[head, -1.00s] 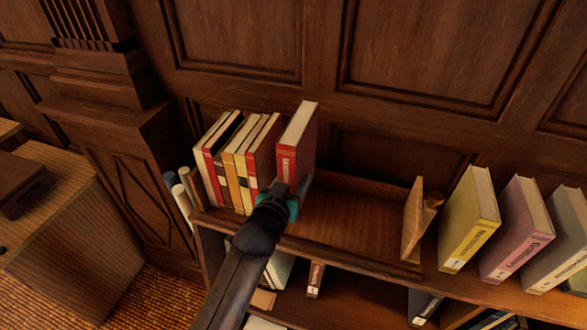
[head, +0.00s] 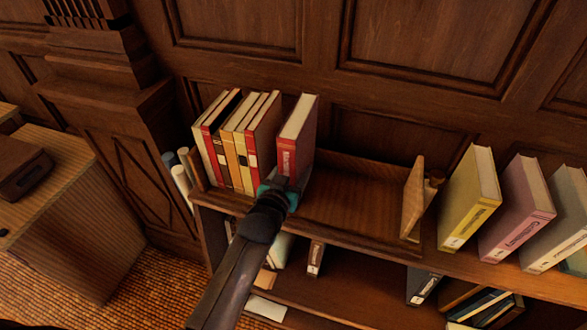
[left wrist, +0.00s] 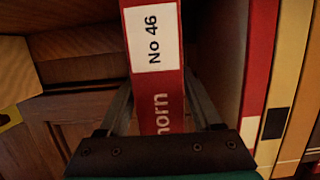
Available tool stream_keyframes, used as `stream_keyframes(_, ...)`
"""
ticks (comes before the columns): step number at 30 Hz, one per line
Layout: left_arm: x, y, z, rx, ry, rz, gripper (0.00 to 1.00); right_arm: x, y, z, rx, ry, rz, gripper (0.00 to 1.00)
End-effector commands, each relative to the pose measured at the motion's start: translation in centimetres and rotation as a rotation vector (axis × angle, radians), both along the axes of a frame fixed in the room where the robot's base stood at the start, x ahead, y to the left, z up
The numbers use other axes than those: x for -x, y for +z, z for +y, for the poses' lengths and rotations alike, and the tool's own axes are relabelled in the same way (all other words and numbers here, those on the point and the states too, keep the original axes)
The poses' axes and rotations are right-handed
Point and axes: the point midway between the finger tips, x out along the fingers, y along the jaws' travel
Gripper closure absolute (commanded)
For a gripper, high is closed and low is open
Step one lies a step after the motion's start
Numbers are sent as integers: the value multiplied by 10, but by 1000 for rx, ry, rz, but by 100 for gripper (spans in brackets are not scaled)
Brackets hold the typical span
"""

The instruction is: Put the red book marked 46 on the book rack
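The red book marked 46 (head: 297,140) is upright in the head view, over the open left part of the book rack (head: 345,205), just right of the row of books. In the left wrist view its spine (left wrist: 160,90) shows a white "No 46" label. My left gripper (head: 279,184) is at the lower spine, with one finger on each side, shut on the book. A narrow gap separates the book from the row. I cannot tell whether its bottom touches the rack floor. My right gripper is not in view.
Several upright books (head: 236,145) fill the rack's left end. A wooden end piece (head: 413,200) bounds the right. Beyond it stand yellow (head: 468,200), pink (head: 520,210) and grey (head: 560,220) books. The rack floor between is clear.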

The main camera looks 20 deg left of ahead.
Motion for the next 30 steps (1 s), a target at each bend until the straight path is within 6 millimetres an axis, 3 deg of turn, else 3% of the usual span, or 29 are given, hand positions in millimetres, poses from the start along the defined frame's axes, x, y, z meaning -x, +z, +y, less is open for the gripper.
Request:
stream_keyframes(3,0,0,0,0,0,0,20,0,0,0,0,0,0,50)
stream_keyframes(14,3,4,0,0,0,0,20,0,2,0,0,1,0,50)
stream_keyframes(30,83,23,3,0,0,3,20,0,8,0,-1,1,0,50)
